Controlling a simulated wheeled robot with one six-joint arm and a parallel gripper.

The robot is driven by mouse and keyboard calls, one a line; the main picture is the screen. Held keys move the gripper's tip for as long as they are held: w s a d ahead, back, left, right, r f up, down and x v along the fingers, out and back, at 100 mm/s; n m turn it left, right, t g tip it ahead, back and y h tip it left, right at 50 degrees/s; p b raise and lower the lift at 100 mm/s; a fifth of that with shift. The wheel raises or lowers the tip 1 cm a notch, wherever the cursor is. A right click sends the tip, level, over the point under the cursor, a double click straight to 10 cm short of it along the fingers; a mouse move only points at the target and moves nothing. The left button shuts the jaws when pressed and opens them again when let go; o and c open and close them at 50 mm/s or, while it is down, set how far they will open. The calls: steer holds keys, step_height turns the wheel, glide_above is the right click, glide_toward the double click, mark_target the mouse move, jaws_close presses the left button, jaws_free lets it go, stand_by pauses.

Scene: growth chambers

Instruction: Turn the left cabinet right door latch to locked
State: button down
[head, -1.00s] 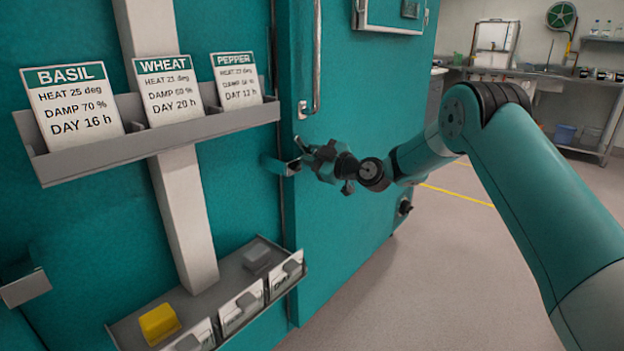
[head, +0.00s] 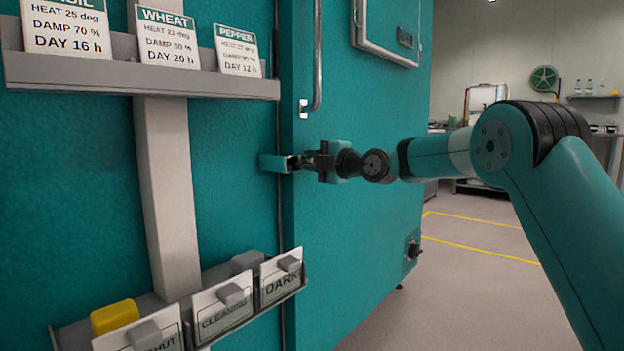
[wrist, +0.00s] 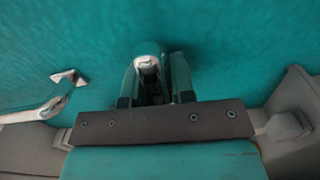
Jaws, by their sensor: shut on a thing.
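The door latch (head: 272,163) is a small protruding piece at the vertical seam, below the lower end of the long door handle (head: 317,60). My gripper (head: 308,162) reaches it from the right and is shut on it. In the wrist view, a pale metal end of the latch (wrist: 148,63) sits between the two dark fingers of my gripper (wrist: 153,85). The teal door (head: 350,230) lies flat to the right of the seam. The fingers hide part of the latch, and I cannot read its locked or unlocked position.
A grey rail with BASIL, WHEAT and PEPPER cards (head: 150,78) is left of the latch. A lower rack (head: 190,310) holds cards and blocks, one of them yellow (head: 114,317). The handle (wrist: 55,105) is close by in the wrist view. Open floor (head: 450,290) lies to the right.

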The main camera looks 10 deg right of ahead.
steer(key=shift+s+a+f+n+b, duration=0.1)
steer(key=shift+a+f+n+b, duration=0.1)
steer(key=shift+n+b, duration=0.35)
steer(key=c, duration=1.1)
jaws_free()
steer(key=shift+r, duration=0.1)
steer(key=shift+d, duration=0.1)
steer(key=v, duration=1.7)
steer(key=shift+s+d+p, duration=0.1)
steer(key=shift+p, duration=0.2)
